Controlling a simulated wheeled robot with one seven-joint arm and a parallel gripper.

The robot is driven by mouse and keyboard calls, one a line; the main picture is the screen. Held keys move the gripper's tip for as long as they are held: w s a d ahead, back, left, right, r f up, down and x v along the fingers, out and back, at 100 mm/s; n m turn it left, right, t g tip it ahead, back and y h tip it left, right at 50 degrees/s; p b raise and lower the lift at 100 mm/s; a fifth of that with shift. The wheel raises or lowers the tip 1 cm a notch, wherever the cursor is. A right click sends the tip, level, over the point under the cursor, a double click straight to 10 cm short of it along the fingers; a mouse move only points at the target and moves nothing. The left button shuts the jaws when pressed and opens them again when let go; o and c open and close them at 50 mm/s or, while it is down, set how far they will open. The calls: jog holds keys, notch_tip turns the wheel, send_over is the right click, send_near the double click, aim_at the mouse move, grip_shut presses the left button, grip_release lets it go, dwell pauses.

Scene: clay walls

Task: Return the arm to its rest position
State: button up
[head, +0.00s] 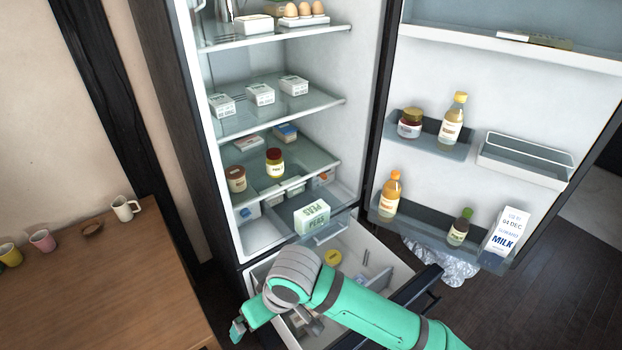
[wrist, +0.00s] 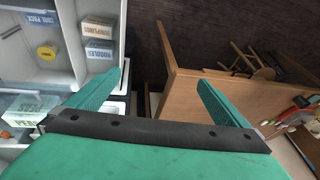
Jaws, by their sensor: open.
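My arm reaches across the lower front of the open fridge in the head view, over its pulled-out bottom drawer (head: 385,262). My gripper shows in the wrist view (wrist: 160,92) with its two green fingers spread wide and nothing between them. In the head view the arm's end is at the lower left, between the drawer and the wooden table. The fingertips are not clear there. The fridge door (head: 480,95) stands open to the right.
A wooden table (head: 110,285) with several cups stands at the left. A milk carton (head: 505,232) and bottles stand in the door racks. A peas box (head: 312,215) sits at the fridge's bottom front. A crumpled clear bag (head: 450,268) lies on the dark floor below the door.

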jog(key=w+a+r+m+t+y, duration=0.2)
jog(key=w+a+r+t+y, duration=0.15)
jog(key=a+r+y, duration=0.4)
jog(key=w+a+r+m+t+y, duration=0.25)
jog(key=a+r+t+y, duration=0.2)
jog(key=a+r, duration=0.55)
jog(key=s+d+f+m+t+h, duration=0.4)
jog(key=d+f+m+h, duration=0.15)
jog(key=d+f, duration=0.2)
jog(key=s+d+f+m+t+h, duration=0.3)
jog(key=d+f+m+t+h, duration=0.1)
jog(key=d+f+h, duration=0.4)
jog(key=s+d+f+n+g+h, duration=0.1)
jog(key=s+d+f+n, duration=0.2)
jog(key=s+d, duration=0.3)
jog(key=s+d+f+n+g+h, duration=0.1)
jog(key=s+d+f+n, duration=0.2)
jog(key=s, duration=1.4)
jog(key=d+f, duration=0.2)
jog(key=d, duration=0.1)
jog(key=shift+s+d+f, duration=0.25)
jog(key=shift+s+d, duration=0.05)
